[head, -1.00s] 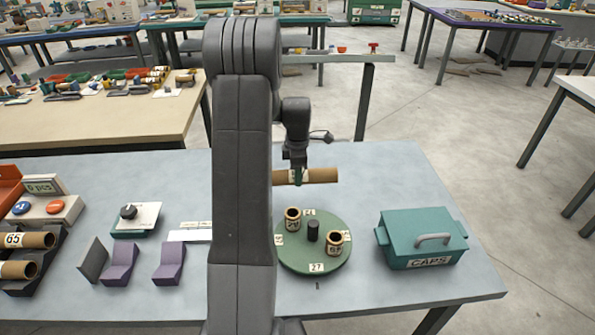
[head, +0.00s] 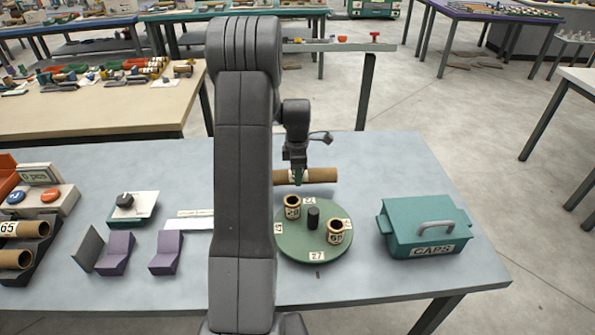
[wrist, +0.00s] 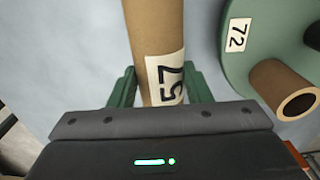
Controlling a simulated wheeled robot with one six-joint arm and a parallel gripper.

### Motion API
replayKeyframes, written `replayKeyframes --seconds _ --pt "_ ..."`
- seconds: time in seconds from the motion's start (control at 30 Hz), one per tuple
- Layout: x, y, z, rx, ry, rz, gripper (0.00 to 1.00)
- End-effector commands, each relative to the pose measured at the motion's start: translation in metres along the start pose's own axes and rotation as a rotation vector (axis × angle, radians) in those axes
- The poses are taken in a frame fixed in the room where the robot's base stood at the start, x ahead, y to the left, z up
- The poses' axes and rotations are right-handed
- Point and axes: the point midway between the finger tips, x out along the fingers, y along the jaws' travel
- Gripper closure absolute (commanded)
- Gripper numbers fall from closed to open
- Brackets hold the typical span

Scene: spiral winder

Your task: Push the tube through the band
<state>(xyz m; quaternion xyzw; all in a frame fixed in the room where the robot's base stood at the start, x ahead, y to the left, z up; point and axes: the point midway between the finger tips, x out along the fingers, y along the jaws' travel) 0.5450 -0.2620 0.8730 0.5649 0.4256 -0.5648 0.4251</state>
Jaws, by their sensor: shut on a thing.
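My gripper (head: 297,181) is shut on a brown cardboard tube (head: 322,175), which lies level, crosswise in the head view, behind the green turntable. In the wrist view the tube (wrist: 153,30) runs between the green fingers of my gripper (wrist: 155,88). A white label with black digits is on the tube by the fingers. My arm hides part of the tube's left side in the head view. I cannot make out a band in either view.
The green turntable (head: 290,250) holds short upright tubes and a dark central post. A lidded teal CAPS box (head: 420,232) stands to its right. Purple angled blocks (head: 166,252), a dial unit (head: 125,200) and a tube rack (head: 50,247) are on the left. The table's right rear is clear.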

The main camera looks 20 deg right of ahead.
Motion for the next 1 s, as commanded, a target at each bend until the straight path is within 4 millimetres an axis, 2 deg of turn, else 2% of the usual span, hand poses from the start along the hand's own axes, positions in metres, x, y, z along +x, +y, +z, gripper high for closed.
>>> replayKeyframes --seconds 0.27,1.0 --pt "0.016 0.000 0.000 0.000 0.000 -0.001 0.79" --pt "0.013 0.000 -0.038 -0.001 0.000 0.000 0.79"
